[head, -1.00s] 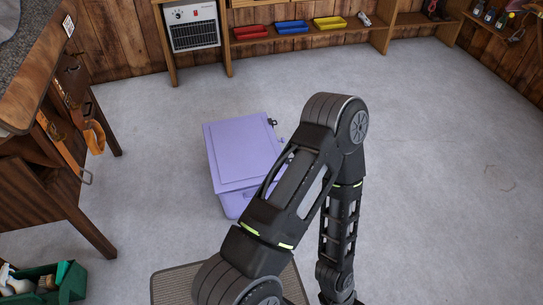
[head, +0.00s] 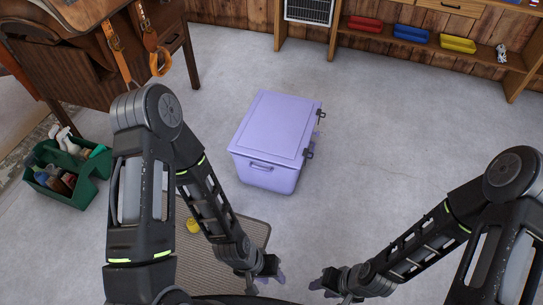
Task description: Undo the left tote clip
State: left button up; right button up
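The lavender tote (head: 275,124) stands on the floor in the middle of the head view with its lid down. A handle shows on its near face. On its right side are two dark clips, a far one (head: 321,114) and a near one (head: 308,153); both jut out a little, and I cannot tell whether either is fastened. My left gripper (head: 276,274) is low in the picture, in front of the tote and apart from it. My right gripper (head: 320,286) is just right of it, also clear of the tote. The fingers are too small to show their opening.
A grey mat (head: 222,262) with a small yellow object (head: 193,226) lies at front left. A green caddy (head: 84,190) with bottles stands at left, below a wooden desk (head: 172,42). Shelves with trays (head: 411,34) line the back wall. Floor right of the tote is clear.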

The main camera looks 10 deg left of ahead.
aim_at(305, 153)
jog(key=l+u, duration=0.35)
jog(key=l, duration=0.25)
jog(key=i+z, duration=0.6)
jog(key=z, duration=0.15)
jog(key=i+z, duration=0.4)
jog(key=k+j, duration=0.05)
jog(key=k, duration=0.05)
